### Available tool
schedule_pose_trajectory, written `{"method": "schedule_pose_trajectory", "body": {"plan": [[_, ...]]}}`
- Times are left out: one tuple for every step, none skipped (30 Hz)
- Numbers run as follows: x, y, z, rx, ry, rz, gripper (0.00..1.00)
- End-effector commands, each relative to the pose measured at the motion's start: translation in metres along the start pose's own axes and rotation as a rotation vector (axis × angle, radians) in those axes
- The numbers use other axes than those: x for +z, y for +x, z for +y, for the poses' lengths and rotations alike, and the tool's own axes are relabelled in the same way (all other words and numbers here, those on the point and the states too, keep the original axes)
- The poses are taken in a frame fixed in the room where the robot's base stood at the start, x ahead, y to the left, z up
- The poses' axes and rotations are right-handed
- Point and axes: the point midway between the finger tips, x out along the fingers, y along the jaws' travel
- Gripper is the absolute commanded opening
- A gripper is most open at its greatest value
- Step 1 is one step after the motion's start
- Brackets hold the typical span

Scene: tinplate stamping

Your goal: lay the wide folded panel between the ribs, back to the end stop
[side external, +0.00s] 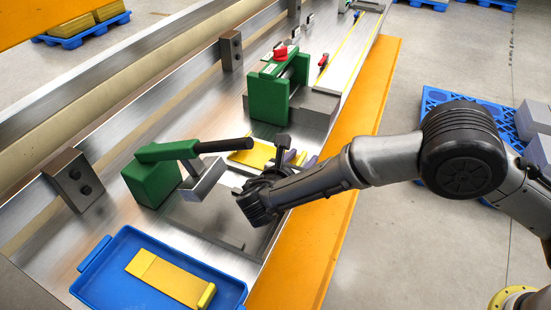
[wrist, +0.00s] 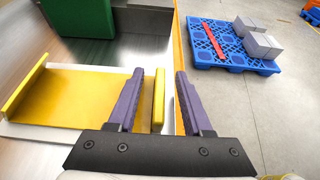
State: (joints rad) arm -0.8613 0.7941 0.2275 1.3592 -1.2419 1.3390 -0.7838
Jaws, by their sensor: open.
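A yellow folded panel (wrist: 80,95) lies flat in the wrist view, on a pale surface. It has a raised lip at its left end and an upright flange (wrist: 158,100) at its right. In the side view a yellow panel (side external: 252,154) lies beside my gripper, partly hidden by the arm and a black handle. My gripper (wrist: 160,74) is open, its two purple fingers standing either side of the upright flange with a gap on each side. In the side view the fingers (side external: 292,157) are small and partly hidden. I cannot make out the ribs or the end stop.
A blue tray (side external: 84,288) at lower left holds another yellow folded panel (side external: 163,278). A green clamp (side external: 150,182) with a black handle stands near it. A green press (side external: 268,98) with a red knob stands farther back. An orange edge (side external: 330,215) borders the bench.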

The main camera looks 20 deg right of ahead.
Motion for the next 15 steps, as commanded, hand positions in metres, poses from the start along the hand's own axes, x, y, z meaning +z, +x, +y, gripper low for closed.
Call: {"method": "schedule_pose_trajectory", "body": {"plan": [[-0.0001, -0.0002, 0.0, 0.0, 0.0, 0.0, 0.46], [-0.0001, -0.0002, 0.0, 0.0, 0.0, 0.0, 0.41], [-0.0001, -0.0003, 0.0, 0.0, 0.0, 0.0, 0.34], [-0.0001, -0.0003, 0.0, 0.0, 0.0, 0.0, 0.28], [-0.0001, -0.0003, 0.0, 0.0, 0.0, 0.0, 0.23], [-0.0001, -0.0003, 0.0, 0.0, 0.0, 0.0, 0.16], [-0.0001, -0.0004, 0.0, 0.0, -0.001, 0.0, 0.1], [-0.0001, -0.0004, 0.0, 0.0, -0.001, 0.0, 0.05], [0.0, -0.0004, 0.0, 0.0, 0.0, 0.0, 0.0], [0.0, -0.0004, 0.0, 0.0, -0.001, 0.0, 0.0], [0.0, -0.0004, 0.0, 0.0, 0.0, 0.0, 0.0], [0.0, -0.0004, 0.0, 0.0, 0.0, 0.0, 0.0], [0.0, -0.0004, 0.0, 0.0, -0.001, 0.0, 0.0], [0.0, -0.0004, 0.0, 0.0, 0.0, 0.0, 0.0], [0.0, -0.0004, 0.0, 0.0, 0.0, 0.0, 0.0]]}}
